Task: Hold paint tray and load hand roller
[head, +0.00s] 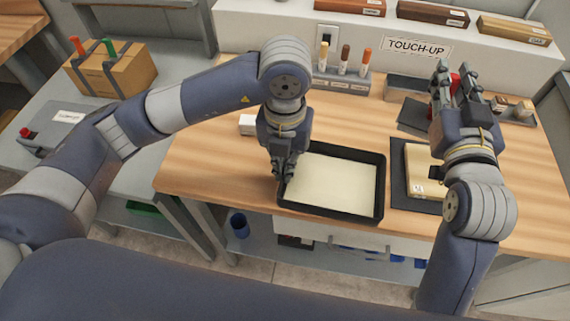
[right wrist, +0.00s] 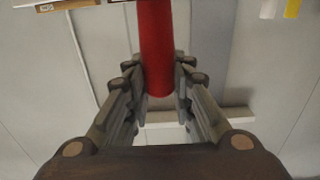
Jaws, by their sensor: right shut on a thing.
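The black paint tray (head: 381,188) lies on the wooden workbench, filled with a flat cream-coloured layer (head: 335,182). My left gripper (head: 283,174) points down at the tray's left rim; whether its fingers are closed on the rim is too small to tell. My right gripper (head: 456,88) is raised over the back right of the bench, shut on a red cylinder, which looks like the hand roller's handle (head: 456,82). The red handle (right wrist: 157,45) stands between the fingers in the right wrist view. The roller's head cannot be made out.
Right of the tray, a pale panel (head: 422,165) lies on a dark mat (head: 398,185). Behind are a rack of coloured markers (head: 343,80), a "TOUCH-UP" sign (head: 417,47) and wood samples (head: 432,13). A cardboard box (head: 112,72) stands on the left table.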

